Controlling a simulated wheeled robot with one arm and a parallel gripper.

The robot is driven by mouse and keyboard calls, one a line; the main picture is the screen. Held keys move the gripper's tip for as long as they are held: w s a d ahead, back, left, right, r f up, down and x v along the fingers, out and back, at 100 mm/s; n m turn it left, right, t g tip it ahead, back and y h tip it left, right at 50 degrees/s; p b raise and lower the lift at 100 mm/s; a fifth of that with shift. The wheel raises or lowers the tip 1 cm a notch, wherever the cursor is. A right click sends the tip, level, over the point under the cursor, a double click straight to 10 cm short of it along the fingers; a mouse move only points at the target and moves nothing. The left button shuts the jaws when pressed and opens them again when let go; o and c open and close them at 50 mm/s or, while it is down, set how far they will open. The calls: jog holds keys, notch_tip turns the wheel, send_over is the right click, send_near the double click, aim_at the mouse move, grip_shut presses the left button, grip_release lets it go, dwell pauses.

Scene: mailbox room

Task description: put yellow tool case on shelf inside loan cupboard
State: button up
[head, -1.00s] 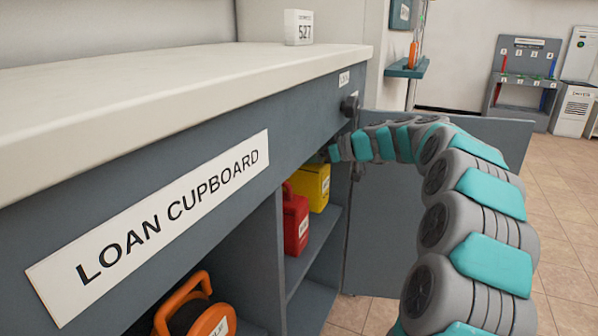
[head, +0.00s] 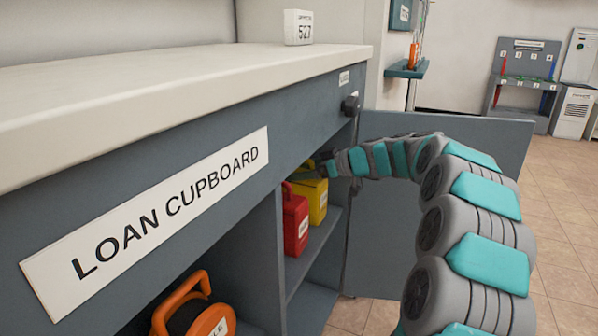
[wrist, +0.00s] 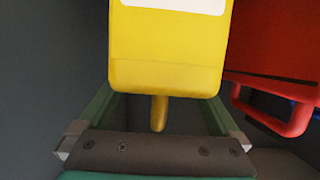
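The yellow tool case (head: 313,203) stands inside the loan cupboard (head: 215,215), on its shelf (head: 312,250), beside a red case. My gripper (head: 307,173) is at the top of the yellow case, partly hidden by the cupboard front in the head view. In the wrist view the yellow case (wrist: 168,60) fills the upper middle, with its narrow handle (wrist: 158,113) pointing toward my palm. My gripper's green fingers (wrist: 160,100) are spread wide, one on each side of the handle with gaps. The fingertips are hidden behind the case.
The red case (head: 295,222) stands close by the yellow one; it also shows in the wrist view (wrist: 275,75). An orange cable reel (head: 195,310) is in the nearer compartment. The open cupboard door (head: 385,240) is behind my arm.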

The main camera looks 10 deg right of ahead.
jog(key=v, duration=1.2)
jog(key=shift+p, duration=0.35)
jog(key=shift+s, duration=0.1)
